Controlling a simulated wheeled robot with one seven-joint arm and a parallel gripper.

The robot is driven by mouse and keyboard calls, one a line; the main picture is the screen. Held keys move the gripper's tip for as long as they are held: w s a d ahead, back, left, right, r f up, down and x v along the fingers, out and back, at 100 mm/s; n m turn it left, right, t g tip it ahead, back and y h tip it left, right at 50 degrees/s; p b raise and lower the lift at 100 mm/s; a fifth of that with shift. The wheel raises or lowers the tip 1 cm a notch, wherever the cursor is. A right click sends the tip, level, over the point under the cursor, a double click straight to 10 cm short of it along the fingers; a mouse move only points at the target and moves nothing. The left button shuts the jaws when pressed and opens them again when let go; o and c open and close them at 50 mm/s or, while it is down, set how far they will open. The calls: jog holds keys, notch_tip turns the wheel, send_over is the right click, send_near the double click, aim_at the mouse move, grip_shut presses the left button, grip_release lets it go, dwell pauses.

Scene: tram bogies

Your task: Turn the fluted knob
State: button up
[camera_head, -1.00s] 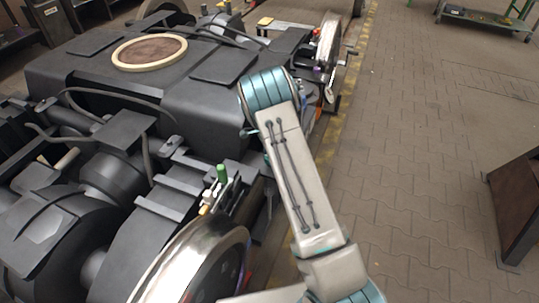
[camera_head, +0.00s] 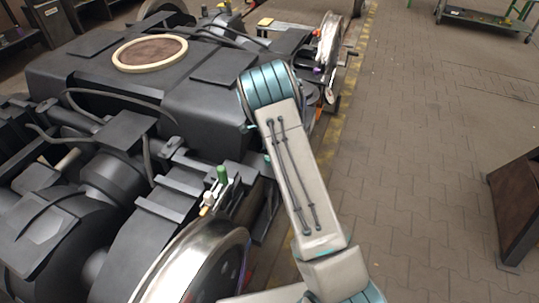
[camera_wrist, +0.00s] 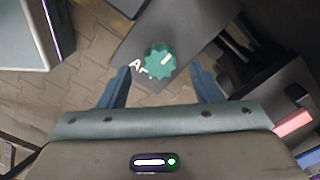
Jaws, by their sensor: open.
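The fluted knob (camera_wrist: 160,61) is teal green with a pale pointer mark, on a dark grey panel (camera_wrist: 185,25) in the wrist view. A white letter marking stands just left of it. My gripper (camera_wrist: 162,88) is open, with its blue fingers spread to the left and right of the knob. The fingertips sit slightly nearer the wrist than the knob, and I cannot tell whether they touch anything. In the head view my arm hides the knob and the gripper.
The dark bogie frame (camera_head: 120,90) fills the left of the head view, with a shiny wheel (camera_head: 195,265) in front. A green-capped part (camera_head: 222,174) stands above the wheel. The paved floor (camera_head: 420,130) at right is clear up to a brown panel (camera_head: 520,200).

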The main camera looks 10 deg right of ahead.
notch_tip(320, 180, up, 11)
jog(key=p, duration=0.1)
dwell(0.5)
jog(key=s+r+n+t+y+p, duration=0.1)
jog(key=s+r+n+p, duration=0.3)
jog(key=s+r, duration=0.6)
jog(key=s+r+n+p, duration=0.4)
jog(key=s+r, duration=0.2)
jog(key=r, duration=0.7)
jog(key=s+r+n+t+p, duration=0.1)
jog(key=s+r+n+p, duration=0.2)
jog(key=s, duration=0.6)
jog(key=s+r+n+h+p, duration=0.1)
jog(key=s+r+n+p, duration=0.2)
jog(key=s, duration=0.7)
jog(key=shift+s+a+r+n+t, duration=0.25)
jog(key=shift+r+n+t, duration=0.15)
jog(key=shift+r+n, duration=0.8)
jog(key=shift+r, duration=0.2)
